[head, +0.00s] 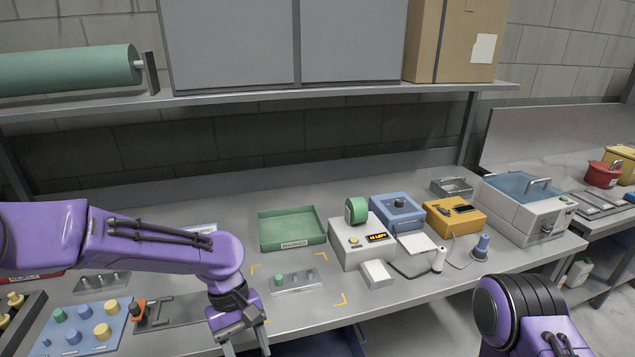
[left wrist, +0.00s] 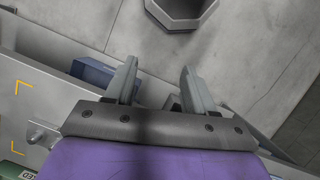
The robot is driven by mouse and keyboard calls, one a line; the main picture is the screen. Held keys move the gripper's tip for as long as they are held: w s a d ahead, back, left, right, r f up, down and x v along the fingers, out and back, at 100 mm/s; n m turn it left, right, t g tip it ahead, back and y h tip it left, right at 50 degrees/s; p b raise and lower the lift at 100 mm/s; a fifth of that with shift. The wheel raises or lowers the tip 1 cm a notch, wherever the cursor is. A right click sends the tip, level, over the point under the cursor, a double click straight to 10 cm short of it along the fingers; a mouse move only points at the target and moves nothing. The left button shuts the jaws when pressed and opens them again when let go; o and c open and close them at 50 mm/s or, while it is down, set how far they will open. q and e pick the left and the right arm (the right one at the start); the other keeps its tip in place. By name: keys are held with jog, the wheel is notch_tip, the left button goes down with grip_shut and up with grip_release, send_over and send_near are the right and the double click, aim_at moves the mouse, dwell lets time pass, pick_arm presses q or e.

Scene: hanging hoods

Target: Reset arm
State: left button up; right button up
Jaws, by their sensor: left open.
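My left arm reaches in from the left over the workbench (head: 190,340). Its left gripper (head: 246,349) points down near the bench's front edge, fingers apart with nothing between them. The left wrist view shows the same open gripper (left wrist: 159,76), with the floor and bench edge beyond it. Of my right arm, only a purple and black part shows at the bottom right of the head view; its gripper is out of frame.
A green tray (head: 291,240), white device (head: 358,251), blue box (head: 397,213) and yellow box (head: 455,219) stand along the bench. A clear rack (head: 296,288) lies inside yellow corner marks. A blue board (head: 88,326) holds several pegs at left. A shelf (head: 270,98) runs above.

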pick_arm(q)
jog(key=s+a+f+n+t+b, duration=0.15)
jog(key=s+f, duration=0.25)
jog(key=f, duration=0.8)
jog(key=s+a+f+t+b, duration=0.15)
jog(key=s+f, duration=0.25)
jog(key=f, duration=0.8)
jog(key=s+a+f+m+t+y+b, duration=0.1)
jog(key=s+a+f+y, duration=0.4)
jog(key=s+a, duration=0.8)
jog(key=a+f+t+b, duration=0.1)
jog(key=t, duration=0.1)
jog(key=shift+t+y, duration=0.4)
pick_arm(e)
jog(key=f, duration=0.5)
jog(key=shift+w+f, duration=0.3)
